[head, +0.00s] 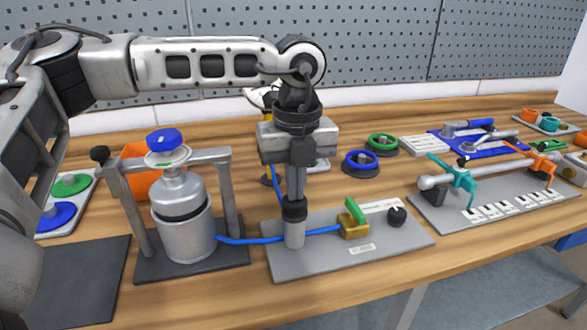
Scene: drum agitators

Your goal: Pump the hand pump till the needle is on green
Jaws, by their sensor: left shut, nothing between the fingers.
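The hand pump is a short upright grey cylinder (294,234) on a grey base plate (390,243). Blue hose joins it to a brass valve with a green lever (355,212) and to the silver vessel (186,235). My left gripper (295,198) points straight down right over the pump, shut and empty. Its tips are at the dark collar on top of the pump; I cannot tell exactly where finger ends and pump begins. A pale and yellow thing (260,97) shows partly behind my left wrist; no needle or green band can be read. My right gripper is out of view.
The vessel stands in a grey frame (225,185) with a blue knob (164,140) on top, left of the pump. Blue (361,163) and green (382,144) rings lie behind right. A pipe rig (500,196) is at right. A pegboard wall (380,50) closes the back.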

